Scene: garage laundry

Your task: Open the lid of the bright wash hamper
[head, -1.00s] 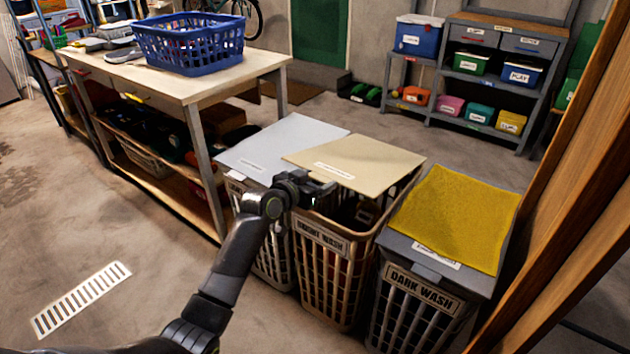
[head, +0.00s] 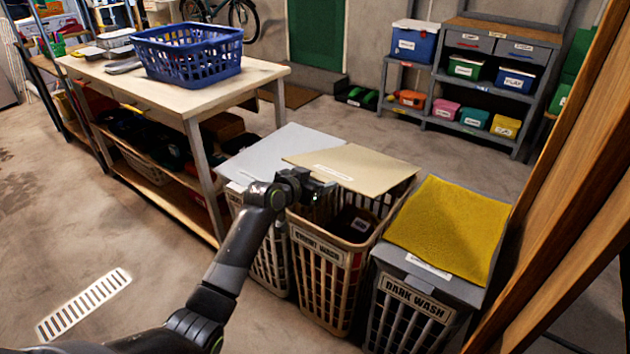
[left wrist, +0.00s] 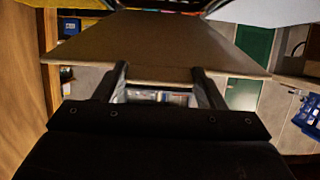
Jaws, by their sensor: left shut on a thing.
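The bright wash hamper (head: 318,246) is a beige slatted basket in the middle of a row of three, with a label on its front. Its beige lid (head: 365,167) is partly raised and tilted, front edge up. A dark gap with clothes shows under it. My left gripper (head: 326,190) is shut on the lid's front edge. In the left wrist view the lid (left wrist: 150,45) stretches away beyond the fingers of my left gripper (left wrist: 163,78). The exact grip contact is hard to make out. My right gripper is in neither view.
The dark wash hamper (head: 408,310), with a yellow cloth (head: 450,225) on its lid, stands close on the right. A hamper with a pale lid (head: 265,150) stands close on the left. Wooden boards (head: 570,170) rise at far right. Floor in front is clear.

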